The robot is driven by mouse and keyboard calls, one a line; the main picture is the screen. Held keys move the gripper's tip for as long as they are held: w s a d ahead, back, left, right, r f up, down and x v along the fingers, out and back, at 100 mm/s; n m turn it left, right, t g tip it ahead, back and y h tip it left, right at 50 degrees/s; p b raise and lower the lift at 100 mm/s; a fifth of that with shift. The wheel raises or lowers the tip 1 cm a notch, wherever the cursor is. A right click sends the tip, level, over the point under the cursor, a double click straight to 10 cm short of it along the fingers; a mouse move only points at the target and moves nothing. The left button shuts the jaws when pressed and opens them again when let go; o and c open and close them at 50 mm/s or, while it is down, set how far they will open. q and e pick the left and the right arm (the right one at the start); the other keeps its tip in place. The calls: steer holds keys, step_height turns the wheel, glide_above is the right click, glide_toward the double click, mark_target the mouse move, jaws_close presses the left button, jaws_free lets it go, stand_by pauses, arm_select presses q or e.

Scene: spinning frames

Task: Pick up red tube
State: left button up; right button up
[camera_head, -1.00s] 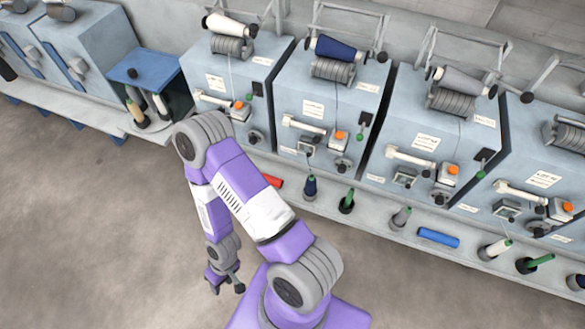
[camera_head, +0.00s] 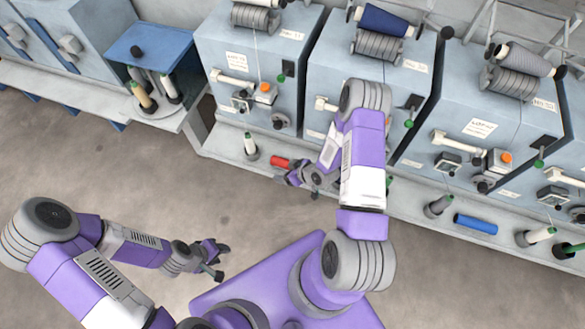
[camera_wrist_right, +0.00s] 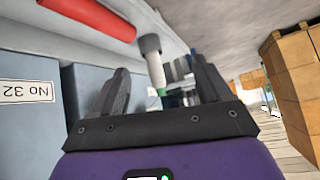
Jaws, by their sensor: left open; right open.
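The red tube (camera_head: 280,162) lies on the grey ledge in front of the machines in the head view. It also shows at the top left of the right wrist view (camera_wrist_right: 92,17). My right gripper (camera_head: 284,179) is just in front of the tube and apart from it, near the ledge edge. In the right wrist view my right gripper (camera_wrist_right: 160,90) is open with nothing between its fingers. My left gripper (camera_head: 222,262) is open and empty over the floor at the lower left of the head view.
A blue tube (camera_head: 476,224) lies on the ledge to the right. A white bobbin (camera_head: 250,147) stands left of the red tube. The floor (camera_head: 60,170) is clear at left.

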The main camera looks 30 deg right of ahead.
steer(key=w+d+f+n+t+y+b, duration=0.1)
steer(key=d+f+n+t+y+b, duration=0.15)
steer(key=d+n, duration=0.5)
steer(key=shift+m+t+h, duration=0.35)
steer(key=shift+m+h, duration=0.1)
steer(key=shift+m, duration=0.3)
steer(key=f+b, duration=0.1)
steer(key=f, duration=0.1)
steer(key=d+f, duration=0.1)
steer(key=f, duration=0.2)
steer(key=f+b, duration=0.1)
steer(key=f, duration=0.2)
steer(key=shift+d+b, duration=0.3)
steer(key=shift+d, duration=0.1)
steer(key=b+x, duration=0.2)
steer(key=x, duration=0.5)
steer(key=shift+w+a, duration=0.1)
steer(key=shift+w, duration=0.2)
arm_select(q)
step_height(320, 180, down, 8)
arm_select(e)
steer(key=shift+s, duration=0.1)
steer(key=c, duration=1.1)
